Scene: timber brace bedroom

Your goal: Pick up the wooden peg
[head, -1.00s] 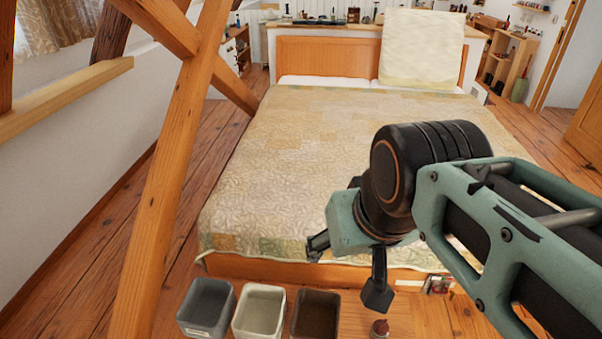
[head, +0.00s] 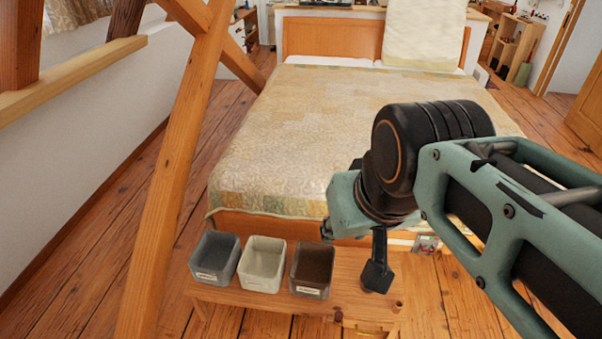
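My gripper (head: 351,254) hangs over the low wooden bench (head: 262,293) with its two dark fingers spread apart and nothing visible between them. One fingertip is near the brown bin, and the other covers part of the bench's right end. I cannot make out the wooden peg with certainty. A small brown upright thing (head: 397,307) at the bench's right front corner may be it. Another small brown thing (head: 338,315) shows at the front edge. The gripper's near finger may hide something else on the bench.
Three open bins stand in a row on the bench: grey (head: 215,258), cream (head: 261,264) and brown (head: 312,270). A bed (head: 290,140) lies behind it. A slanted timber brace (head: 165,190) rises at the left. A small brass-coloured fitting (head: 362,326) is at the bench front.

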